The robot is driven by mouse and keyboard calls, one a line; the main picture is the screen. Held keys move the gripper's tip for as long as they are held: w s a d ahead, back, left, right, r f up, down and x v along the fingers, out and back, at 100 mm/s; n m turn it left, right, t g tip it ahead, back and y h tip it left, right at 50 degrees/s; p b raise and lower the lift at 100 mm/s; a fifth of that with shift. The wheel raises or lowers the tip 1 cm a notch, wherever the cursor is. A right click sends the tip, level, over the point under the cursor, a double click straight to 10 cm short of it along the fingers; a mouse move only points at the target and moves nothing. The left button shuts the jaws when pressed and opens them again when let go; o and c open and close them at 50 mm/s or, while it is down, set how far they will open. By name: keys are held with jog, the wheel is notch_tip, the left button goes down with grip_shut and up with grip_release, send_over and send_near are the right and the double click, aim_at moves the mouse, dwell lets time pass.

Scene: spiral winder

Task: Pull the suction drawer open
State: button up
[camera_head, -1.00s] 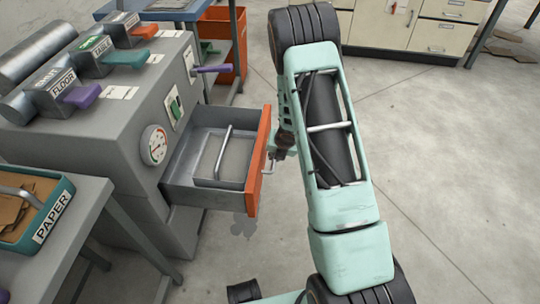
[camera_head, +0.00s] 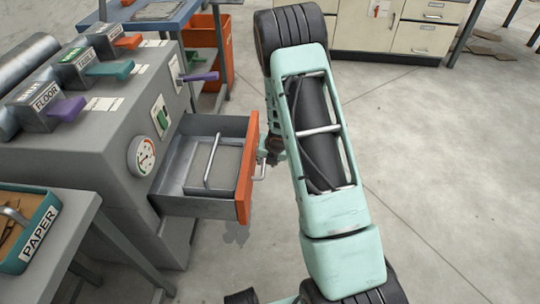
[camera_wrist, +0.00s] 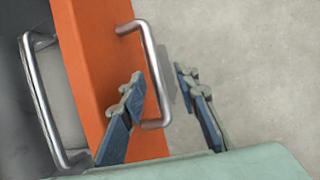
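The suction drawer (camera_head: 196,208) stands pulled out from the grey machine. It has an orange front (camera_head: 247,170), a metal inner rail and an open top. Its outer bar handle (camera_head: 260,168) is on the orange front. In the wrist view the orange front (camera_wrist: 95,70) runs down the left, and the handle (camera_wrist: 152,75) sticks out between my fingers. My gripper (camera_wrist: 160,73) has its two fingers apart, one on each side of the handle, with a gap visible on the right. In the head view my gripper (camera_head: 273,150) is beside the handle, partly hidden by my arm.
The grey machine (camera_head: 120,150) carries a gauge (camera_head: 146,156) and several coloured levers. A side table with a paper tray (camera_head: 30,235) stands at the lower left. Cream cabinets (camera_head: 400,30) and an orange bin (camera_head: 208,50) are at the back. The floor on the right is clear.

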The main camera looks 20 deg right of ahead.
jog(key=v, duration=1)
jog(key=shift+r, duration=0.3)
jog(key=shift+s+d, duration=0.15)
jog(key=shift+s, duration=0.05)
jog(key=shift+r, duration=0.1)
